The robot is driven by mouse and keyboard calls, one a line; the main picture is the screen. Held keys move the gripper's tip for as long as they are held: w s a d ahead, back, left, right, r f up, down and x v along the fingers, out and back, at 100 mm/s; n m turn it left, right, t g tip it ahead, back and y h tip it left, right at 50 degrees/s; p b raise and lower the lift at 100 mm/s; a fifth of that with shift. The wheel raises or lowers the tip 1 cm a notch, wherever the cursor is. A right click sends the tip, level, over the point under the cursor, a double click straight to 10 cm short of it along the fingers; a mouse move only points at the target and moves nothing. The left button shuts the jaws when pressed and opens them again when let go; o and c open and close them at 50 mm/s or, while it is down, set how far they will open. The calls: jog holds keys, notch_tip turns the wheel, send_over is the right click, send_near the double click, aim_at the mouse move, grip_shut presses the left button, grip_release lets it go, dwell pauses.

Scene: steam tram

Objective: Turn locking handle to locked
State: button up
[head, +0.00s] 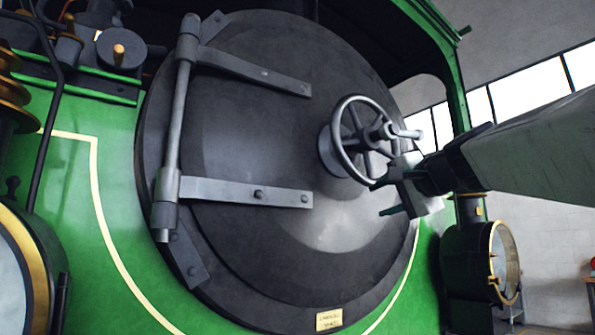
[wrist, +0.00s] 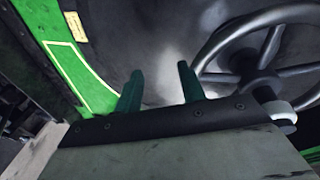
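The round dark smokebox door (head: 250,130) is shut against the green tram front. A grey spoked handwheel (head: 346,126) sits right of its middle, with a short locking handle (head: 402,134) sticking out to the right from its hub. My gripper (head: 383,197) is at the lower right of the wheel, close to its rim. In the wrist view my gripper (wrist: 160,85) shows two green fingers spread apart with nothing between them. The handwheel (wrist: 265,62) is to the right of the fingers there. I cannot tell whether the gripper touches the rim.
Two hinge straps (head: 250,194) cross the door's left side to a vertical hinge rod. A round lamp (head: 503,262) stands at lower right, below my arm. A small plate (head: 329,319) is at the door's bottom. The door face below the wheel is clear.

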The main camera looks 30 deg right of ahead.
aim_at(409, 132)
jog(key=s+d+r+m+t+h, duration=0.2)
jog(key=d+r+m+h, duration=0.15)
jog(key=r, duration=0.35)
jog(key=s+d+r+m+t+h, duration=0.1)
jog(key=s+d+r+m+h, duration=0.15)
jog(key=d+r, duration=0.4)
jog(key=shift+n+t+y, duration=0.3)
jog(key=shift+y, duration=0.1)
jog(key=x, duration=0.2)
jog(key=r+x, duration=0.1)
jog(key=x, duration=0.4)
jog(key=shift+w+a+r, duration=0.1)
jog(key=shift+a+r, duration=0.25)
jog(key=shift+c, duration=0.3)
grip_shut()
